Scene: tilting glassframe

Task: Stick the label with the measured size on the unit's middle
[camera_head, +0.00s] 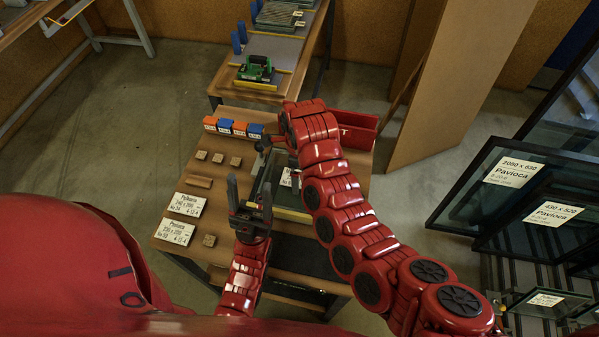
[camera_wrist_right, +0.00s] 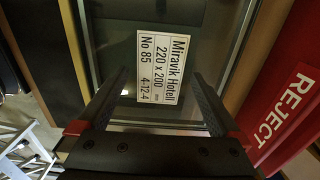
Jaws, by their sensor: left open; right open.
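The glass unit (camera_head: 292,206) is a dark-framed pane lying on the wooden table. A white label (camera_wrist_right: 161,66) reading "Miravik Hotell 220 x 200, No 85, 4-12-4" lies on or just above its glass (camera_wrist_right: 205,28). That label shows partly in the head view (camera_head: 289,179). Two more labels lie at the table's left: "240 x 200" (camera_head: 187,204) and "230 x 200" (camera_head: 174,232). My right gripper (camera_wrist_right: 158,88) is open over the unit, its fingers either side of the Miravik label; I cannot tell contact. My left gripper (camera_head: 250,196) is open and empty at the unit's left edge.
A red REJECT bin (camera_head: 357,128) stands at the table's back right, close to my right gripper. Orange and blue blocks (camera_head: 232,127) line the back left. Small wooden blocks (camera_head: 218,158) lie in front of them. Large labelled glass units (camera_head: 510,185) stand in a rack at right.

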